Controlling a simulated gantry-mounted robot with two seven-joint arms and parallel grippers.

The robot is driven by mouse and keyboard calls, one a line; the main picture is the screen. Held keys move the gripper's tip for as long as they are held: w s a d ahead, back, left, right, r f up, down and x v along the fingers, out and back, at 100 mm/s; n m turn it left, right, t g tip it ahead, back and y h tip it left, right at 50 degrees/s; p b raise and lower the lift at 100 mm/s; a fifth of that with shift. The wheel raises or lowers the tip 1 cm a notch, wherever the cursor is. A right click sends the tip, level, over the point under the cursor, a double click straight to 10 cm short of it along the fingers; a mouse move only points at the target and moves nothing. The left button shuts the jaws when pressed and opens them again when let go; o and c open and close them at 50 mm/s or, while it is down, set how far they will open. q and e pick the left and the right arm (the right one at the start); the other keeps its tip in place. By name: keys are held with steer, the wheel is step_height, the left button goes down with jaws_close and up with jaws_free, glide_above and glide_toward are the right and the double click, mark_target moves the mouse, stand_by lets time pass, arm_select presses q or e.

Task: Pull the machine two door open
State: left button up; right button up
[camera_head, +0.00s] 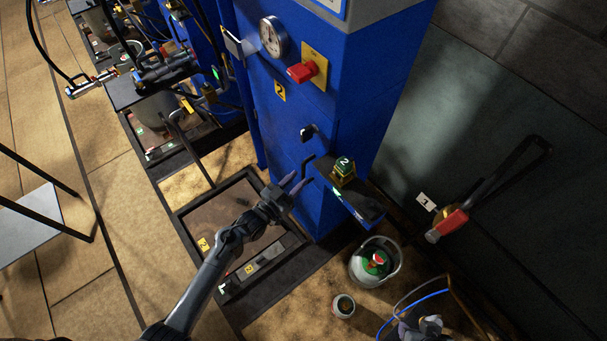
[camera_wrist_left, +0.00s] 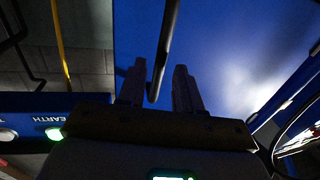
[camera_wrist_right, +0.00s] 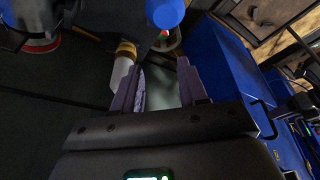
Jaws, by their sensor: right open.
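The blue machine two cabinet (camera_head: 350,90), with a yellow 2 tag (camera_head: 280,91), stands in the middle of the head view. A black bar handle (camera_head: 308,168) sits low on its door. My left gripper (camera_head: 293,184) is open in front of that handle. In the left wrist view the dark handle bar (camera_wrist_left: 164,45) reaches down between the open fingers (camera_wrist_left: 160,88), with a gap to the right finger; contact with the left finger is unclear. My right gripper (camera_wrist_right: 160,88) is open and empty, low beside the cabinet.
A red switch (camera_head: 303,72) and a round gauge (camera_head: 273,37) are higher on the cabinet. A small ledge holds a yellow-green block (camera_head: 343,172). A white bucket (camera_head: 375,262) and small cup (camera_head: 343,305) stand on the floor at right.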

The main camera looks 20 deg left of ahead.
mark_target(303, 174)
arm_select(q)
steer(key=shift+b+x, duration=0.3)
steer(key=shift+x, duration=1.65)
jaws_close()
